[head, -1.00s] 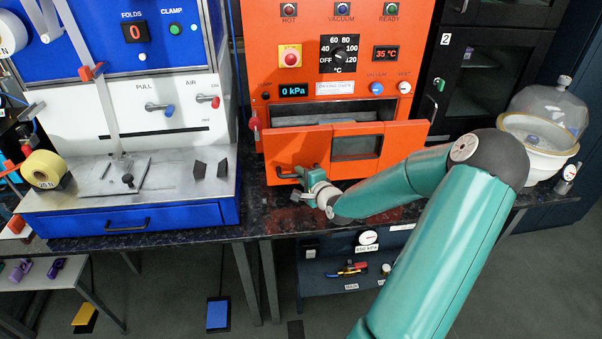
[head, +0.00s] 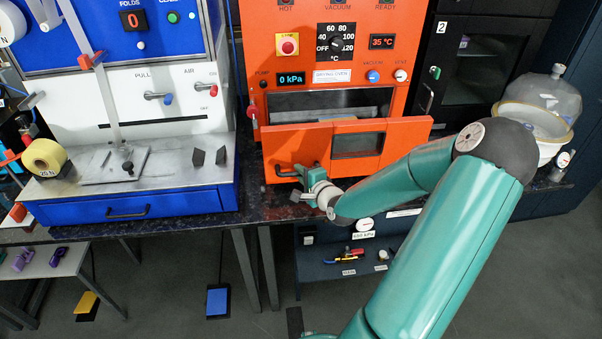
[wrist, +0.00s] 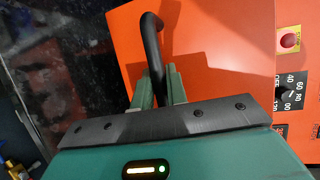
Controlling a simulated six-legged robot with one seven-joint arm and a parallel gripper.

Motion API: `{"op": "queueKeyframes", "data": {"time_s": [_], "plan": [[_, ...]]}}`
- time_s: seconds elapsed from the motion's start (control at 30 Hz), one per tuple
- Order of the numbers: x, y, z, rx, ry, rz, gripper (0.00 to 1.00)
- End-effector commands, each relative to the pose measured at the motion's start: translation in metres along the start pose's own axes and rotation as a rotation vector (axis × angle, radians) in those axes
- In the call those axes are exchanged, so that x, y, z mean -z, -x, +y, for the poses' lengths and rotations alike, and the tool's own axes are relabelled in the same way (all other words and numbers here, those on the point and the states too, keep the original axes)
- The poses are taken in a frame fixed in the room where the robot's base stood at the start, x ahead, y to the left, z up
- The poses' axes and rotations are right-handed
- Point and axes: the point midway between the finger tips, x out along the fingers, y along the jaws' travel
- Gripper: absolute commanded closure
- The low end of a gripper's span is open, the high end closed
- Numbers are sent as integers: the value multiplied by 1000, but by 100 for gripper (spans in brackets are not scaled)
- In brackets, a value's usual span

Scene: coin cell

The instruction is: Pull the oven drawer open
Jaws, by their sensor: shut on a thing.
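The orange oven drawer (head: 408,135) stands out from the orange oven, with a dark gap showing above its front in the head view. Its front has a dark window and a black bar handle (head: 282,171) at the lower left. My gripper (head: 303,174) is at this handle, with the arm reaching in from the right. In the wrist view the black handle (wrist: 151,35) runs down between the two green fingers of my gripper (wrist: 157,85), which are shut on it.
The oven body (head: 262,55) has a dial and displays above the drawer. A blue and white machine (head: 180,195) stands close on the left. A dark cabinet (head: 485,75) and a glass dome vessel (head: 540,100) are on the right.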

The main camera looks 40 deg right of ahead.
Motion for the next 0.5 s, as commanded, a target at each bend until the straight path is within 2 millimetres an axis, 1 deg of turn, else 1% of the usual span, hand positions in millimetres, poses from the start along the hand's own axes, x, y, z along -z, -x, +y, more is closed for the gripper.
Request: {"op": "queueKeyframes", "data": {"time_s": [0.17, 0.2, 0.27, 0.3, 0.5], "plan": [[0, 0, -1, 2, 1, 1, 100], [0, 1, -1, 2, 1, 1, 80], [0, 1, 0, 2, 1, 1, 68], [0, 1, 0, 2, 1, 1, 64], [0, 2, 0, 1, 1, 0, 64]]}}
